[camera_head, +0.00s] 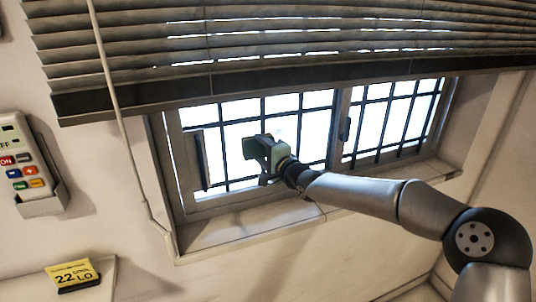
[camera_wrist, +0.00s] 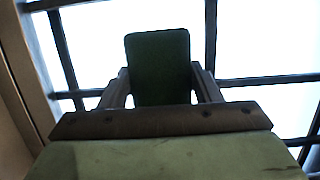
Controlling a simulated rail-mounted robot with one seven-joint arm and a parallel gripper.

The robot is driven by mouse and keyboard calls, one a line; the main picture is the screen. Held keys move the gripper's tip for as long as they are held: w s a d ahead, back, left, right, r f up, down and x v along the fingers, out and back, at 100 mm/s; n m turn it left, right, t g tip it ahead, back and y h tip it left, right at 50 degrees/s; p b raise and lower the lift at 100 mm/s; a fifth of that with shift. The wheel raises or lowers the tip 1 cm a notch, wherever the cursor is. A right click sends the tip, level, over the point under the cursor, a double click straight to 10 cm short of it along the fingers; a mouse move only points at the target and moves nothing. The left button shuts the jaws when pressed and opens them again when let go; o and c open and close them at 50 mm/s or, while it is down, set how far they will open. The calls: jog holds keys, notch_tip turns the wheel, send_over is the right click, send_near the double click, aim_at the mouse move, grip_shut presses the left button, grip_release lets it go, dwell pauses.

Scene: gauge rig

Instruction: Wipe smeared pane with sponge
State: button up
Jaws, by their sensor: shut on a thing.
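A green sponge (camera_head: 255,148) is held in my gripper (camera_head: 270,160) in front of the left window pane (camera_head: 240,110). In the wrist view the sponge (camera_wrist: 158,68) stands dark green between the two fingers of my gripper (camera_wrist: 160,92), with the bright pane (camera_wrist: 110,35) behind it. My gripper is shut on the sponge. I cannot tell whether the sponge touches the glass. The pane is very bright; a faint bluish patch shows beside the sponge in the head view, but I cannot make out the smear clearly.
Dark bars (camera_head: 265,107) cross the window. A dark handle (camera_head: 345,129) sits on the middle frame. Slatted blinds (camera_head: 290,60) hang over the top, with a cord (camera_head: 118,110) at left. The sill (camera_head: 250,228) is clear. A remote (camera_head: 28,160) and a yellow card (camera_head: 72,274) are at left.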

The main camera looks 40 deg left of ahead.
aim_at(271, 133)
jog(key=shift+s+a+r+p, duration=0.2)
jog(key=shift+r+p, duration=0.25)
jog(key=shift+r, duration=0.15)
jog(key=shift+s+a+r+p, duration=0.1)
jog(key=shift+s+r+p, duration=0.1)
jog(key=shift+r+p, duration=0.35)
jog(key=w+d+p, duration=0.1)
jog(key=w+p, duration=0.1)
jog(key=w+d+p, duration=0.1)
jog(key=p, duration=0.1)
jog(key=w+d+p, duration=0.1)
jog(key=w+p, duration=0.1)
jog(key=shift+w+d+r, duration=0.15)
jog(key=shift+w+d, duration=0.2)
jog(key=shift+d, duration=0.05)
jog(key=shift+w+d+f+p, duration=0.2)
jog(key=shift+w+d+p, duration=0.2)
jog(key=shift+w+p, duration=0.2)
jog(key=shift+w+d+f, duration=0.1)
jog(key=shift+w, duration=0.05)
jog(key=shift+w+d, duration=0.4)
jog(key=shift+w, duration=0.25)
jog(key=shift+w+d, duration=0.4)
jog(key=shift+w, duration=0.25)
jog(key=shift+w+d, duration=0.6)
jog(key=shift+w, duration=0.3)
jog(key=shift+w+d, duration=0.55)
jog(key=shift+w, duration=0.3)
jog(key=shift+s, duration=0.15)
